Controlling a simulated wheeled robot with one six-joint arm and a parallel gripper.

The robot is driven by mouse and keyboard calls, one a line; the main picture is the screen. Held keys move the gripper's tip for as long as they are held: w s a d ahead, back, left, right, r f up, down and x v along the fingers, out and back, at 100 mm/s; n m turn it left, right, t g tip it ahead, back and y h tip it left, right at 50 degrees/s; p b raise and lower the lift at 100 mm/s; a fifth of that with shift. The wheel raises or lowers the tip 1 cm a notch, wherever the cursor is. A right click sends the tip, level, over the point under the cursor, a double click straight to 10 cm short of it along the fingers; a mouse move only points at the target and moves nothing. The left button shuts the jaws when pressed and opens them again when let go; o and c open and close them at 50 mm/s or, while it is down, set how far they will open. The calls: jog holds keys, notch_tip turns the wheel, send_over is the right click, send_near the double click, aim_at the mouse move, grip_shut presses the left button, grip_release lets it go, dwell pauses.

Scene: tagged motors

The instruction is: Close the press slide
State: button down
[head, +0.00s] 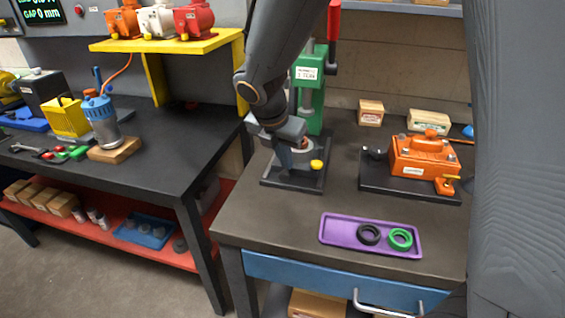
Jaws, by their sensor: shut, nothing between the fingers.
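The press has a green column (313,108) with a white label and a red lever (334,22) at its top right. A black base plate (313,184) lies at its foot, with a yellow knob (317,164) on its right side. A grey round part sits on the plate, partly hidden by my wrist. I cannot tell for sure which part is the slide. My gripper (285,164) points down, shut and empty, over the left part of the plate, left of the yellow knob. I cannot tell whether it touches anything. My arm hides part of the column.
A purple tray (336,236) with a black ring and a green ring lies in front. An orange motor housing (425,158) on a black fixture stands to the right. Two small boxes (370,113) (428,122) stand behind.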

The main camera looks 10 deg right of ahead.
jog(key=shift+w+d, duration=0.25)
jog(key=shift+w, duration=0.05)
jog(key=shift+d, duration=0.1)
jog(key=shift+w+d+r, duration=0.1)
jog(key=shift+w, duration=0.15)
jog(key=w+p, duration=0.1)
jog(key=w, duration=0.1)
jog(key=w+d+p, duration=0.1)
jog(key=w, duration=0.1)
jog(key=w+d+p, duration=0.1)
jog(key=w, duration=0.1)
jog(key=shift+w+d+p, duration=0.25)
jog(key=shift+p, duration=0.1)
